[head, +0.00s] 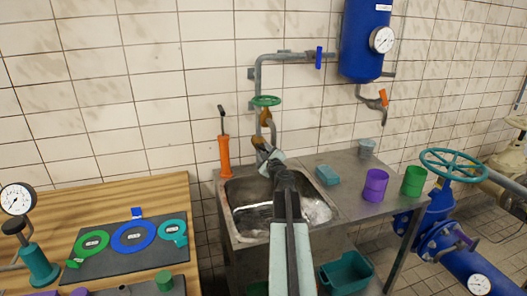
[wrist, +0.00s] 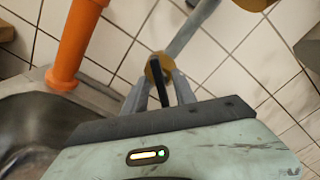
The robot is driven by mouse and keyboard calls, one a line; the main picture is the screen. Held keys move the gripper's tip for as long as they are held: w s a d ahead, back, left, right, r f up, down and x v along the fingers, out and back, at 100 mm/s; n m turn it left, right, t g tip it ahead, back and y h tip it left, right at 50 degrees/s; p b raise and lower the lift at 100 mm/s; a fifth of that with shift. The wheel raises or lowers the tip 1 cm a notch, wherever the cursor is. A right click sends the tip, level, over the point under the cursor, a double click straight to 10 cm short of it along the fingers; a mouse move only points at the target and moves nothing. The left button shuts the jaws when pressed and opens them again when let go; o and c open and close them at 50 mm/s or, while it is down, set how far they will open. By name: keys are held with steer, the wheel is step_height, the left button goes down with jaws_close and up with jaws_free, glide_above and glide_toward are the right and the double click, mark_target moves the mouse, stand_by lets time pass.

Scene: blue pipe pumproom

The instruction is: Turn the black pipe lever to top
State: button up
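The black lever (wrist: 161,92) sits on a brass valve body (wrist: 151,70) on the grey pipe, seen in the wrist view. My gripper (wrist: 158,82) is at the lever, with one grey finger on each side of it. The fingers stand apart, with a gap showing beside the lever. I cannot tell whether either finger touches it. In the head view my gripper (head: 270,160) is in front of the pipe above the sink, close to the brass valve body (head: 258,142). The lever is hard to make out there behind my gripper.
A green handwheel (head: 267,100) is on the pipe above. An orange hand pump (head: 225,155) stands left of the sink (head: 235,190). Purple (head: 375,186) and green (head: 414,181) cups stand on the counter to the right. A wooden table (head: 160,195) is at left.

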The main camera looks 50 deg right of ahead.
steer(key=shift+w+d, duration=0.2)
steer(key=shift+w, duration=0.1)
jaws_close()
steer(key=shift+n, duration=0.3)
steer(key=n, duration=0.3)
steer(key=shift+s+n, duration=0.1)
steer(key=shift+n, duration=0.2)
steer(key=shift+a+n, duration=0.1)
steer(key=shift+n, duration=1.8)
jaws_free()
